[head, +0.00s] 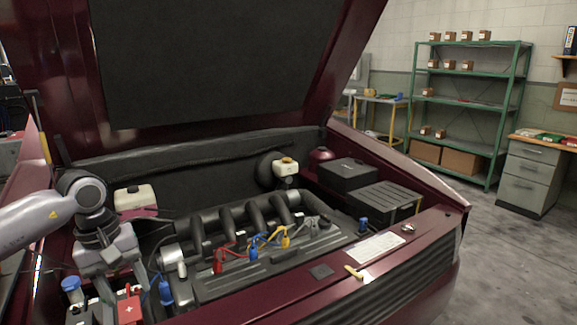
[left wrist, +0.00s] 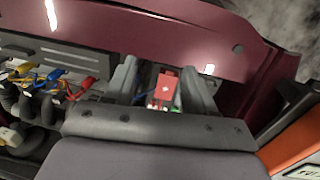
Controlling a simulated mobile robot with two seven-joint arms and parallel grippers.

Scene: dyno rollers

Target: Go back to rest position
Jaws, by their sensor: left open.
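My left arm comes in from the left in the head view, over the left side of the open engine bay. My left gripper (head: 122,284) points down and is open. In the left wrist view its two fingers (left wrist: 162,82) stand apart, with a red block (left wrist: 167,84) visible beyond and between them. In the head view the red block (head: 130,310), with a white mark, sits just below the fingers at the front left of the bay. Nothing shows held. My right gripper is out of view.
The raised hood (head: 220,60) stands above the bay. The engine (head: 250,262) carries red, blue and yellow plugs (head: 285,242). A blue-capped reservoir (head: 72,290) is close left of the gripper. A green shelf (head: 465,85) and grey drawers (head: 528,178) stand at right, beside open floor.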

